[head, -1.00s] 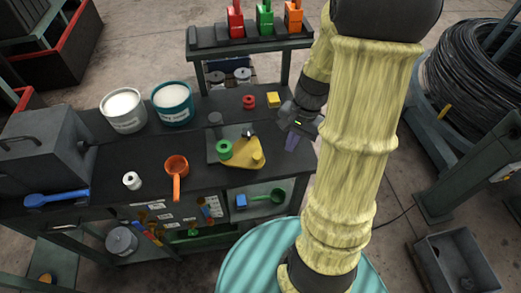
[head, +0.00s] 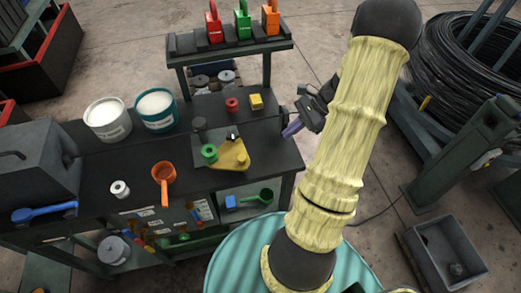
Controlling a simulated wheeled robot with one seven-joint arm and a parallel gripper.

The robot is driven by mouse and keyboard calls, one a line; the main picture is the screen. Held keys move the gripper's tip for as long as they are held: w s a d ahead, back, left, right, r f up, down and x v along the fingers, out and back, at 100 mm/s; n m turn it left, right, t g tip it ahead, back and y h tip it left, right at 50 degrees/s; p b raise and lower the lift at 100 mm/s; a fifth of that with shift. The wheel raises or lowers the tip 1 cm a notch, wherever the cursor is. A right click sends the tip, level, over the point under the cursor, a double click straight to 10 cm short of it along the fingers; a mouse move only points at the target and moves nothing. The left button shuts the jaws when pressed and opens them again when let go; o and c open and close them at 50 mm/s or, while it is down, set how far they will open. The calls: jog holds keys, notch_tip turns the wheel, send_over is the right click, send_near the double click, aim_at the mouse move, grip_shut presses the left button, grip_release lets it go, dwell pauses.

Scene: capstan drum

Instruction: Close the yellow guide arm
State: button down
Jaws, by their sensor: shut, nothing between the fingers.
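The yellow guide arm (head: 233,157) is a flat, roughly triangular piece on a grey plate (head: 205,138) on the dark workbench. A green ring-shaped part (head: 209,153) sits at its left end, and a yellow knob (head: 242,160) stands near its right end. A small dark and shiny part stands just behind it. My gripper (head: 290,130), with purple fingers, is shut and empty. It is to the right of the guide arm, near the bench's right edge, and apart from it.
An orange ladle (head: 164,178) and a white roll (head: 120,190) lie left of the plate. Two buckets (head: 157,109) stand behind. A red ring (head: 232,104) and a yellow block (head: 256,101) are at the back right. A cable coil (head: 465,70) is at far right.

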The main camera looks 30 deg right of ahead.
jog(key=a+r+p+x, duration=0.2)
jog(key=p+x, duration=0.3)
jog(key=x, duration=0.7)
jog(key=shift+w+a+f, duration=0.15)
jog(key=shift+a+f, duration=0.05)
